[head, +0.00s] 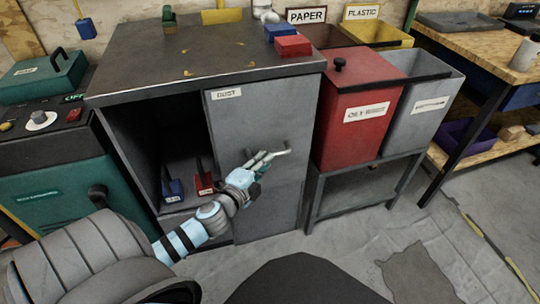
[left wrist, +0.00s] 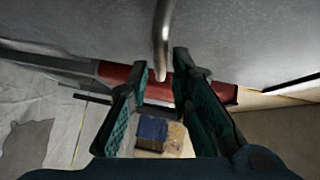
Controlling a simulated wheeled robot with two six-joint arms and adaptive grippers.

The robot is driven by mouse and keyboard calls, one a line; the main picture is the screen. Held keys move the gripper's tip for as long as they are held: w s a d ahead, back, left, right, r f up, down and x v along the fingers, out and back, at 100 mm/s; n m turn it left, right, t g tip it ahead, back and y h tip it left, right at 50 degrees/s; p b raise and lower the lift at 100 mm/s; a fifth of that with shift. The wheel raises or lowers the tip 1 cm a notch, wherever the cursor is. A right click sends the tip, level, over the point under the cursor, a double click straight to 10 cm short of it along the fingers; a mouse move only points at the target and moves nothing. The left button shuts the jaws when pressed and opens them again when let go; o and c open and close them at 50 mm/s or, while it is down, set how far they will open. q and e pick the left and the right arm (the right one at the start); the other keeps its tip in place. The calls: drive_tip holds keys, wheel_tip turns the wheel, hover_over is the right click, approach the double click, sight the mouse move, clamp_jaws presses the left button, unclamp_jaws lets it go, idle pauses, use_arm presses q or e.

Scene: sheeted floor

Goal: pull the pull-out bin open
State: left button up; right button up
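The pull-out bin's grey front panel (head: 232,120), with a label reading DUST, fills the right half of the cabinet front. It looks about flush with the cabinet. Its pale metal bar handle (head: 281,152) sticks out at mid-height. My left gripper (head: 262,165) is at the handle. In the left wrist view, the handle (left wrist: 161,40) comes down from the top, and its lower end lies between the green fingertips (left wrist: 160,75). The fingers are apart, with gaps beside the bar. My right gripper is in neither view.
The cabinet's open left half holds a blue brush (head: 172,188) and a red brush (head: 205,183). A red bin (head: 352,92) and a grey bin (head: 425,105) stand on a frame to the right. Sheeted floor (head: 345,235) in front of the cabinet is clear.

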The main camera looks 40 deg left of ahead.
use_arm(q)
drive_tip(key=x, duration=0.4)
drive_tip(key=shift+c, duration=0.2)
clamp_jaws()
